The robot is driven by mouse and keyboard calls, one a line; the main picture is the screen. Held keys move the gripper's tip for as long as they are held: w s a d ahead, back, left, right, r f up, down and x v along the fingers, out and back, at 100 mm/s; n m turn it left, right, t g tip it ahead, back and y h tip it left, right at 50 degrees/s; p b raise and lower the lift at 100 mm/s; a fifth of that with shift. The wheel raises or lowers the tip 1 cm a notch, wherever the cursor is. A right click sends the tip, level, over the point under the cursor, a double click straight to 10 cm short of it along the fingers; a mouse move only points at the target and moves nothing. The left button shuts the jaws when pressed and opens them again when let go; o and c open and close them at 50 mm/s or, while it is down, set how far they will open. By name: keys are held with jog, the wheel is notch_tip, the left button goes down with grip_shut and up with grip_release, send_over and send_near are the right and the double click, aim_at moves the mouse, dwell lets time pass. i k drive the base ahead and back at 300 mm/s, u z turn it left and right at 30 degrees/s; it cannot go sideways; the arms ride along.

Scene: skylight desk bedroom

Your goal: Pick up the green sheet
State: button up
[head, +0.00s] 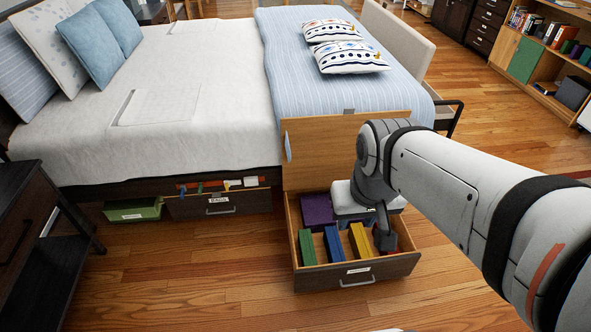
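A green folded item (307,247), likely the green sheet, stands at the left front of the open drawer (356,272) under the bed's foot end. A blue item (334,244) and a yellow item (360,240) stand in a row to its right. My gripper (384,238) points down into the right side of the drawer, to the right of the yellow item and apart from the green one. A red item (404,240) shows partly behind it. I cannot see whether the fingers are open or touch anything.
A purple item (316,209) lies at the drawer's back left. Another drawer (218,203) with several small items and a green bin (132,209) are under the bed (190,130). A dark nightstand (25,215) is at left. The wooden floor in front is clear.

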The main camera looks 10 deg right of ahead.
aim_at(308, 252)
jog(key=i, duration=0.95)
jog(key=u, duration=0.05)
